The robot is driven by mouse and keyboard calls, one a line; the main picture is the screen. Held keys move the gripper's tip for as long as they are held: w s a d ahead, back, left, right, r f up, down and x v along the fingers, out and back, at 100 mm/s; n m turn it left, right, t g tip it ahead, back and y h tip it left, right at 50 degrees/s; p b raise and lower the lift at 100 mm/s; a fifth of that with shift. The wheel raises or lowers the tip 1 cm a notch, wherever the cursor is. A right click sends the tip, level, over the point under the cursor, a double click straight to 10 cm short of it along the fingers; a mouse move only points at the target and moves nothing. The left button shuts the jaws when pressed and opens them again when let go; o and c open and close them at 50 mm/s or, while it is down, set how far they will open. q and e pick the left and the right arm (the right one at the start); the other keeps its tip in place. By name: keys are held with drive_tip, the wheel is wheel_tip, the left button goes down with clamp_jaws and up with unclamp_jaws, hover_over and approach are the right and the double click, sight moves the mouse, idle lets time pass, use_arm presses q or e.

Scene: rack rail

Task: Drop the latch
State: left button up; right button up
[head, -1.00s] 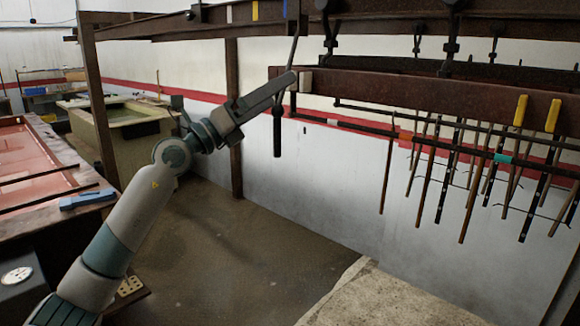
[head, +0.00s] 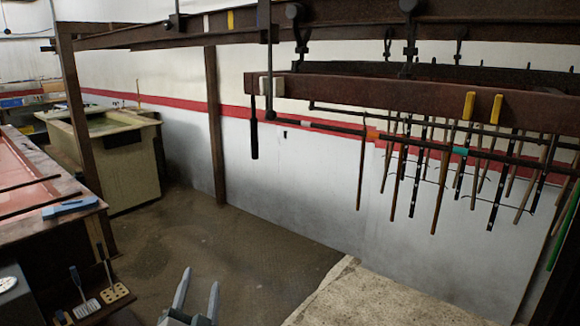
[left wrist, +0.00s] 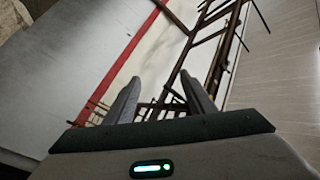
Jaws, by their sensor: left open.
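A thin dark bar (head: 268,65) hangs near upright from the upper rail, down past the left end of the brown front beam (head: 370,95). It looks like the latch, but I cannot tell for sure. Pale blocks (head: 271,86) sit at that beam end, and a dark handle (head: 254,130) hangs just left of it. My left gripper (head: 200,278) is open and empty, low in the head view, well below the beam, fingers pointing up. In the left wrist view its spread fingers (left wrist: 160,85) hold nothing, with the rack's dark bars beyond. My right gripper is not in view.
Several rods (head: 440,180) hang from the rack at the right. A brown post (head: 215,140) stands left of the beam end. A bench with a blue tool (head: 70,208) is at the left edge. The floor (head: 210,240) under the beam is clear.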

use_arm(q)
drive_tip(key=s+a+f+n+g, duration=0.2)
drive_tip(key=s+f+g, duration=0.2)
drive_tip(key=s+f, duration=0.55)
drive_tip(key=s+a+f+n+g, duration=0.2)
drive_tip(key=s+f+g, duration=0.3)
drive_tip(key=s+f, duration=0.45)
drive_tip(key=s+d+f+n+g+h, duration=0.1)
drive_tip(key=s+f+g, duration=0.3)
drive_tip(key=s, duration=0.6)
drive_tip(key=s+d+f+g+h, duration=0.1)
drive_tip(key=s+f+g, duration=0.2)
drive_tip(key=s+f, duration=0.55)
wheel_tip(320, 180, down, 25)
drive_tip(key=s, duration=0.3)
drive_tip(key=s+a+f+g, duration=0.2)
drive_tip(key=s+a+f, duration=0.1)
drive_tip(key=s+f, duration=1.5)
drive_tip(key=shift+s+a+f, duration=0.15)
